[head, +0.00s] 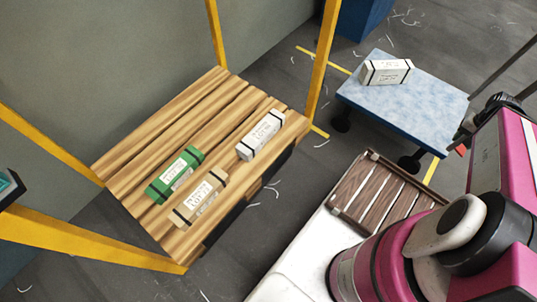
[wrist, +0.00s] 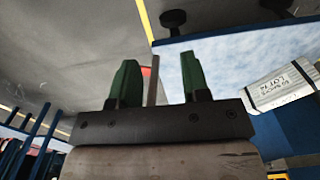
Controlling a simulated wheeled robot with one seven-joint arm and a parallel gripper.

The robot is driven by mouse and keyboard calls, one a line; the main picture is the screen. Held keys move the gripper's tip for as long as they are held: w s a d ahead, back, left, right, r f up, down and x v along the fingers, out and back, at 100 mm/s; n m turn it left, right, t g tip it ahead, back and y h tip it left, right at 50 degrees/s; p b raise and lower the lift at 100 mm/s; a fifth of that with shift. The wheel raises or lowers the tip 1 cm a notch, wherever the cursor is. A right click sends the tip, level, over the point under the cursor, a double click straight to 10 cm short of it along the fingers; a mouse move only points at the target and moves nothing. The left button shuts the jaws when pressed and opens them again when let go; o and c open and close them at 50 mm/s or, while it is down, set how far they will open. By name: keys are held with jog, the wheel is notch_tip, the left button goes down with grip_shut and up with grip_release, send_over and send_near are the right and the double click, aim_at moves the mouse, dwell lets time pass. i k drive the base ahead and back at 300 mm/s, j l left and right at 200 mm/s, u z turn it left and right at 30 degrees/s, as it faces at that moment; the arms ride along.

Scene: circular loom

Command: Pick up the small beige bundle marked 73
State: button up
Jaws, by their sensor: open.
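A small beige bundle (head: 198,198) with dark bands and a white label lies on the slatted wooden platform, near its front edge. Its label is too small to read surely. A green bundle (head: 174,175) lies close beside it to the upper left, and a white bundle (head: 260,135) lies to the upper right. My gripper (wrist: 157,80) shows in the wrist view with its two green fingers apart and nothing between them. It is away from the beige bundle, which is not in the wrist view.
A blue-topped cart (head: 405,98) at the upper right carries another white bundle (head: 386,72), also in the wrist view (wrist: 282,88). Yellow posts (head: 323,60) stand around the wooden platform (head: 140,155). Scraps litter the grey floor (head: 300,185). A slatted brown tray (head: 375,200) lies near my arm.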

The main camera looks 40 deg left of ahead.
aim_at(186, 213)
jog(key=u, duration=2.55)
